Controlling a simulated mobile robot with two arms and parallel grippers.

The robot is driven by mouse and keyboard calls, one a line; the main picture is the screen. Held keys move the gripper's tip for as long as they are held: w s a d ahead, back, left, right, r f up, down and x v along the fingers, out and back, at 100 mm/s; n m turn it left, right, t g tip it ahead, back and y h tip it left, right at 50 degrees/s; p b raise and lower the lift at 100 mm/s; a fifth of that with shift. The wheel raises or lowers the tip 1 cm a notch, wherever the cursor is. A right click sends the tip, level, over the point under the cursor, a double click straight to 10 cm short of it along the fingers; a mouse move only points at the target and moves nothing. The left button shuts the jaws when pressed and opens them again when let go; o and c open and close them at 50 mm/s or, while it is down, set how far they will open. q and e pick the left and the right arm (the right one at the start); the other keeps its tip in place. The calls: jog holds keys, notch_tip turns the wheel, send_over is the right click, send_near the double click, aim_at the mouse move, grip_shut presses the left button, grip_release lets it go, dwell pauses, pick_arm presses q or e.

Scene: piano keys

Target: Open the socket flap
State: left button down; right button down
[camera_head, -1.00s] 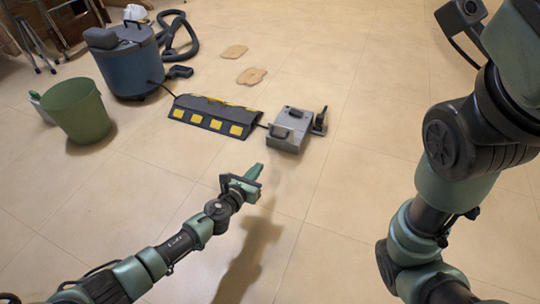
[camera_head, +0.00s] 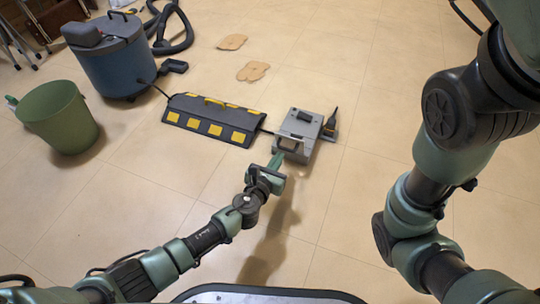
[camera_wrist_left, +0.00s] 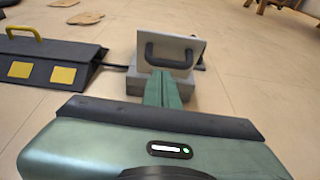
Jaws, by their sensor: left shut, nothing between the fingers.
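A grey socket box (camera_head: 303,123) stands on the floor ahead. Its flap, a light grey panel with a dark handle (camera_head: 290,146), is on the side facing me. In the left wrist view the flap (camera_wrist_left: 190,42) stands tilted, with its handle facing my gripper. My left gripper (camera_head: 276,161) is shut and empty, its green fingers pointing at the box. In the left wrist view the fingertips (camera_wrist_left: 163,80) overlap the area just below the handle; I cannot tell whether they touch. My right arm shows at the right, but its gripper is out of view.
A black plug (camera_head: 331,122) stands at the box's right side. A black and yellow cable ramp (camera_head: 210,117) lies to its left. A green bin (camera_head: 59,114) and a blue vacuum (camera_head: 110,55) stand further left. The floor right of the box is clear.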

aim_at(287, 140)
pick_arm(q)
jog(key=shift+w+d+r, duration=0.1)
jog(key=shift+w, duration=0.1)
jog(key=shift+r, duration=0.15)
jog(key=w+r+p, duration=0.1)
jog(key=r+p, duration=0.1)
jog(key=shift+w+d+r+p, duration=0.15)
jog(key=shift+w+d+p, duration=0.15)
jog(key=shift+w+p, duration=0.1)
jog(key=shift+f, duration=0.25)
